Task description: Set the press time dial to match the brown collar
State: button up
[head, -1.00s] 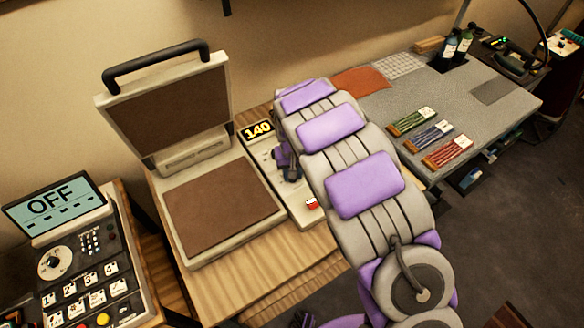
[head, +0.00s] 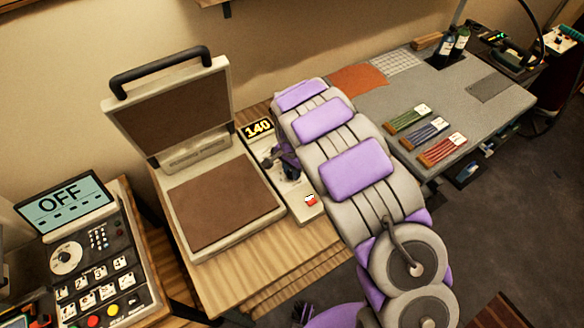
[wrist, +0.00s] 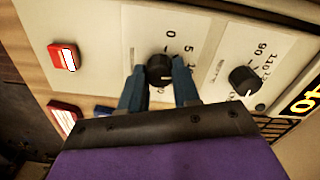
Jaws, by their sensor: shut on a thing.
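The heat press (head: 222,205) stands open beside its control panel, whose display (head: 258,128) reads 140. In the wrist view, two black dials sit on the pale panel. The dial with a scale starting at 0 and 5 (wrist: 159,69) is between the blue fingers of my gripper (wrist: 160,82), which is shut on it. The other dial (wrist: 242,79), marked from 90 upward, is free to the right. In the head view my gripper (head: 287,165) is at the panel, partly hidden by my arm. I cannot pick out a brown collar for certain.
A rust-brown cloth (head: 358,80) lies on the grey table beyond my arm, with several coloured bundles (head: 425,134). A red-and-white switch (head: 311,200) sits at the panel's near end. A keypad console (head: 92,250) at left shows OFF.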

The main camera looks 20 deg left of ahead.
aim_at(290, 171)
jog(key=shift+a+m, duration=0.1)
jog(key=shift+m, duration=0.6)
jog(key=o, duration=1.1)
jog(key=shift+a, duration=0.15)
jog(key=shift+c, duration=0.2)
jog(key=shift+r, duration=0.1)
jog(key=shift+r, duration=0.35)
notch_tip(290, 171, up, 16)
jog(key=p, duration=0.2)
jog(key=shift+r, duration=0.15)
